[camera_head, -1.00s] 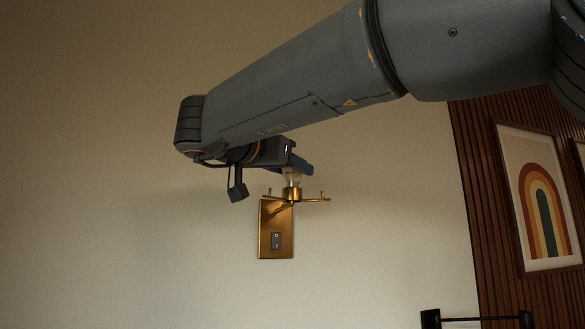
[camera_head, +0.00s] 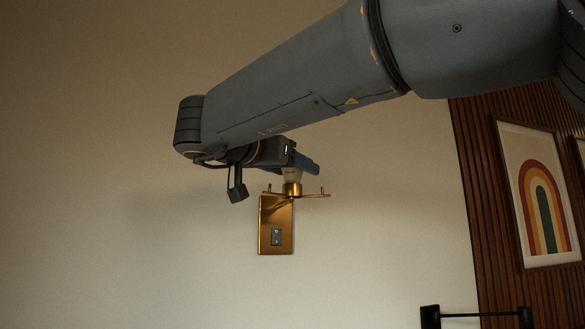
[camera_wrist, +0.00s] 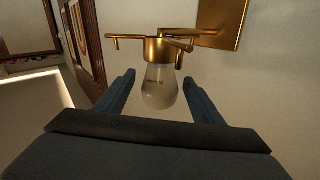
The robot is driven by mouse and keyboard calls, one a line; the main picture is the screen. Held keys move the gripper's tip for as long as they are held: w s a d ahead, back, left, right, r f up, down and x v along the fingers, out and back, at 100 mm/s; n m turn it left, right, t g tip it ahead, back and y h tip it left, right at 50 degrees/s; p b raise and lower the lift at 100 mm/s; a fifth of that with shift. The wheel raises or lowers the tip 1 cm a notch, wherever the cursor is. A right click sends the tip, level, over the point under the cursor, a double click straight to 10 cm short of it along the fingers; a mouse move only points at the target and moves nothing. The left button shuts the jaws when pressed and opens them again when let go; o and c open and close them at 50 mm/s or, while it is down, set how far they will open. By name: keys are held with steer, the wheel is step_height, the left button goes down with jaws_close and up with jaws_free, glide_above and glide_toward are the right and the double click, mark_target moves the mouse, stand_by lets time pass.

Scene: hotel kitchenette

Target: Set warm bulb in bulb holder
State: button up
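A pale bulb (camera_wrist: 160,88) with small dark print sits with its neck at the brass cup of the bulb holder (camera_wrist: 160,48), in the wrist view. In the head view, the bulb (camera_head: 292,176) shows just above the cup of the brass wall holder (camera_head: 292,190). My gripper (camera_wrist: 159,76) is open, with one finger on each side of the bulb and a visible gap on both sides. In the head view, my gripper (camera_head: 305,165) is at the bulb's height and partly hides it. How deep the bulb's base sits is hidden inside the cup.
The holder's brass backplate (camera_head: 267,225) carries a dark switch (camera_head: 276,237). Thin brass arms with upright pegs extend beside the cup. The plain wall is clear to the left. A framed rainbow picture (camera_head: 540,200) hangs on wood slats at the right. A black rail (camera_head: 480,317) is below.

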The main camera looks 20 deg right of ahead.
steer(key=b+v, duration=0.1)
steer(key=v, duration=0.6)
steer(key=shift+s+a+b, duration=0.25)
steer(key=shift+a+b, duration=0.05)
steer(key=shift+b, duration=0.1)
